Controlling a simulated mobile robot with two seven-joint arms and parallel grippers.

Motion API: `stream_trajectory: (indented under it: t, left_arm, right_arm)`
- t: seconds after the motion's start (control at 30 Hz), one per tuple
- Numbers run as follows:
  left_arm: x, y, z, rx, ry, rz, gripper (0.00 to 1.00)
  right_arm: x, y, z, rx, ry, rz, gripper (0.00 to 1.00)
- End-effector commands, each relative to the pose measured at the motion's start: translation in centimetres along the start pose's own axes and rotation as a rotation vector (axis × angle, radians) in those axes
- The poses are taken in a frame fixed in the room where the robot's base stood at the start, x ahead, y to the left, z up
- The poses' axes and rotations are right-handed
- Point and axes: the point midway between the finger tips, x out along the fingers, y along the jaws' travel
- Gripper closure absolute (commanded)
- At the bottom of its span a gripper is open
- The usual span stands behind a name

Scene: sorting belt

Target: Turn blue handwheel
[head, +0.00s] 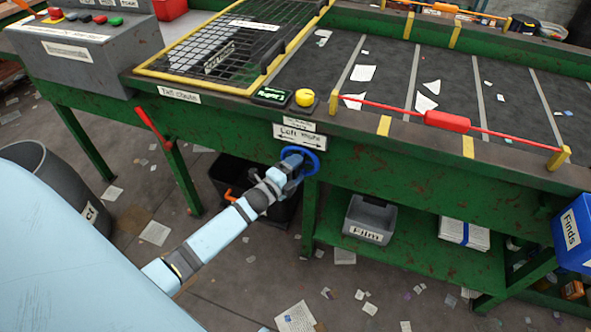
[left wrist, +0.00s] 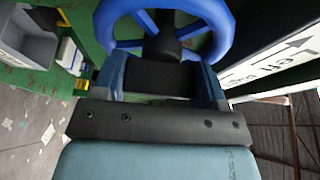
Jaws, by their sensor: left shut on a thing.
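The blue handwheel (head: 318,163) is on the green front side of the sorting belt, just below a white label with a double arrow (head: 299,136). My left gripper (head: 294,166) reaches it from the lower left and is shut on it. In the left wrist view the wheel's rim and spokes (left wrist: 221,28) fill the top, with a dark hub in the middle. The left gripper's fingers (left wrist: 163,78) stand on either side below the hub. The exact contact of the fingertips is hidden. My right gripper is in neither view.
A red pull cord with a red handle (head: 447,121) and a yellow button (head: 304,97) are on the belt edge above. A red lever (head: 150,124) sticks out to the left. A grey bin (head: 369,219) stands on the lower shelf. Paper scraps litter the floor.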

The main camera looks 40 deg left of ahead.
Motion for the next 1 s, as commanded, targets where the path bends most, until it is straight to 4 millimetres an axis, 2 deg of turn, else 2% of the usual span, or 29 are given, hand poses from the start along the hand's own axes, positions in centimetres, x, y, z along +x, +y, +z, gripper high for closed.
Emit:
stream_trajectory:
  t: [0.7,1.0]
  left_arm:
    - [-0.04,0.22,-0.02,-0.470,-0.001,-0.194,0.58]
    - [-0.05,0.14,-0.03,-0.581,0.000,-0.239,0.58]
  right_arm:
    - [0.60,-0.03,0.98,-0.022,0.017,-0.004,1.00]
    - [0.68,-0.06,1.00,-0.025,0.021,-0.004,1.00]
